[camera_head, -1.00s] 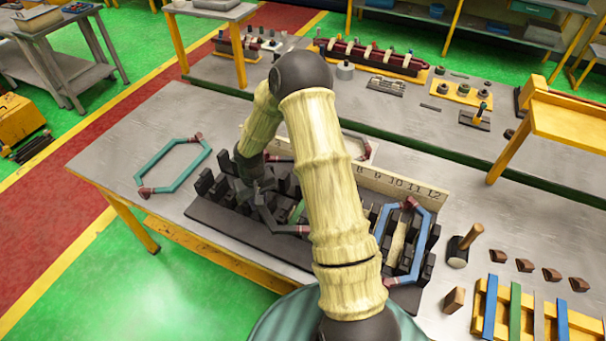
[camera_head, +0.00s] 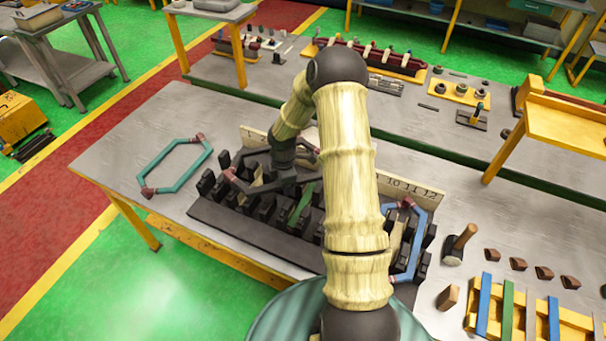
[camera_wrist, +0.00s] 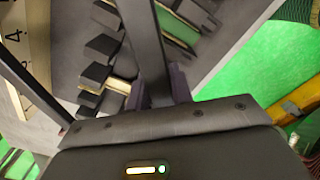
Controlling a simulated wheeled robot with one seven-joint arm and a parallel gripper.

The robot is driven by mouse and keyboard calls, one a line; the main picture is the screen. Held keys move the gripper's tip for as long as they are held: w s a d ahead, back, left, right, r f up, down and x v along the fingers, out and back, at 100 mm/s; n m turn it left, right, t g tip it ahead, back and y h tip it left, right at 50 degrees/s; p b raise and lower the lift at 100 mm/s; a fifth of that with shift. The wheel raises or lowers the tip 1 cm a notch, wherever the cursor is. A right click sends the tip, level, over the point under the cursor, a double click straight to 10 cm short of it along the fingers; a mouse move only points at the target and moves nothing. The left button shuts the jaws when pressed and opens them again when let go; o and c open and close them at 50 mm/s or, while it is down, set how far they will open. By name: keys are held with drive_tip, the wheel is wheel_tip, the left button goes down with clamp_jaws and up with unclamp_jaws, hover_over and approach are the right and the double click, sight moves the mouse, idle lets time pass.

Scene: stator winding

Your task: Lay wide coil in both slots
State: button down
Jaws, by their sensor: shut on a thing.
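My gripper (camera_head: 284,176) is shut on a dark grey coil with dark red ends (camera_head: 247,187), above the left part of the black toothed stator block (camera_head: 240,228). In the wrist view, one long dark side of the coil (camera_wrist: 145,40) runs up from between the jaws (camera_wrist: 158,88). Several black teeth (camera_wrist: 103,47) lie beneath it. Whether the coil touches the slots cannot be told. A green strip (camera_head: 301,206) lies in a slot right of my gripper. A blue coil (camera_head: 416,240) sits at the block's right end, partly hidden by my arm.
A teal coil (camera_head: 174,165) lies on the bare table left of the block. A numbered board (camera_head: 415,192) stands along the block's back. A mallet (camera_head: 458,244), brown wedges (camera_head: 519,263) and a yellow rack of strips (camera_head: 530,312) are to the right.

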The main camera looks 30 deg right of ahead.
sight(304, 177)
drive_tip(key=d+n, duration=0.2)
drive_tip(key=n, duration=0.1)
drive_tip(key=d+r+n+p, duration=0.1)
drive_tip(key=n, duration=0.1)
drive_tip(key=shift+s+d+r+n, duration=0.1)
drive_tip(key=shift+d+n, duration=0.25)
drive_tip(key=shift+n, duration=0.05)
drive_tip(key=d+n, duration=0.1)
drive_tip(key=n, duration=0.1)
drive_tip(key=d+n, duration=0.1)
drive_tip(key=shift+s+r+n+p, duration=0.15)
drive_tip(key=shift+r+n+p, duration=0.05)
drive_tip(key=shift+n+p, duration=0.2)
drive_tip(key=shift+d+f, duration=0.15)
drive_tip(key=shift+f+b, duration=0.15)
drive_tip(key=shift+b, duration=0.15)
wheel_tip(304, 177, down, 4)
drive_tip(key=b, duration=0.3)
drive_tip(key=shift+s+f+b, duration=0.1)
drive_tip(key=shift+f+b, duration=0.1)
drive_tip(key=shift+b, duration=0.15)
drive_tip(key=shift+f+b, duration=0.35)
drive_tip(key=shift+f, duration=0.05)
